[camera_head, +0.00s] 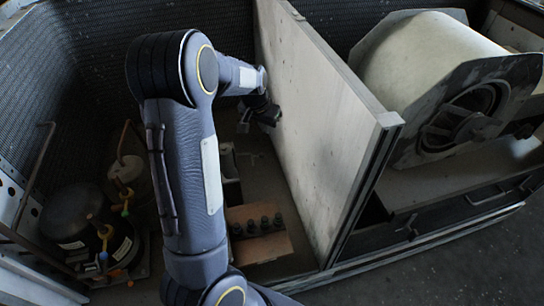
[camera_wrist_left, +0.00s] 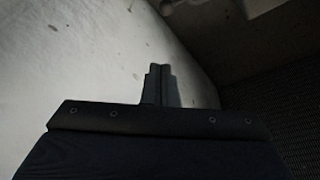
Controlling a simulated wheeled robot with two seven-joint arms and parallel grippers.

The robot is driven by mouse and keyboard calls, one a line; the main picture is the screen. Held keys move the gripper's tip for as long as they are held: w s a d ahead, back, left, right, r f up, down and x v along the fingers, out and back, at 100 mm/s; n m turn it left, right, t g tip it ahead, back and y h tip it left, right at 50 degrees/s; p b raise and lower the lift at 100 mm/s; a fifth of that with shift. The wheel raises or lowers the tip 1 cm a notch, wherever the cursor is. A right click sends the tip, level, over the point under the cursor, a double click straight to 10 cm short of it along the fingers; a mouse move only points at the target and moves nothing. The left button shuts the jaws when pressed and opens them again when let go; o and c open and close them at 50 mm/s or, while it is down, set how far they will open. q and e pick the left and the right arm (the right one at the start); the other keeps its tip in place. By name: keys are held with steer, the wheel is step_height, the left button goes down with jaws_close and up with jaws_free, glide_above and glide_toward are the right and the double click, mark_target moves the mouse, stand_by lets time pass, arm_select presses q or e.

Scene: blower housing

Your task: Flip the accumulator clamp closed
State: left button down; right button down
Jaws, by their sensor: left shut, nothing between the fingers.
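My left gripper (camera_head: 262,112) is at the far end of the housing's left bay, close to the pale divider panel (camera_head: 318,130). Its fingers (camera_wrist_left: 160,70) are shut and empty in the left wrist view, in front of the same panel (camera_wrist_left: 90,55). A small light cylinder with pipes (camera_head: 128,168) stands at the left and may be the accumulator. I cannot pick out its clamp. My left arm crosses the middle of the head view and hides part of the bay. My right gripper is not in view.
A dark rounded compressor (camera_head: 78,215) with copper pipes and coloured fittings stands at the lower left. A brown box with several dark knobs (camera_head: 258,228) lies on the bay floor. A large blower drum (camera_head: 430,60) fills the right bay. Mesh walls (camera_head: 100,60) enclose the left bay.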

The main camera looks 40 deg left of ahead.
arm_select(q)
steer(key=shift+w+a+f, duration=0.1)
steer(key=shift+w+f, duration=0.1)
steer(key=shift+f, duration=0.1)
steer(key=b+x, duration=0.3)
steer(key=x, duration=0.7)
steer(key=s, duration=0.4)
steer(key=shift+d+r, duration=0.25)
steer(key=shift+r, duration=0.15)
steer(key=shift+s+b, duration=0.1)
steer(key=shift+b, duration=0.25)
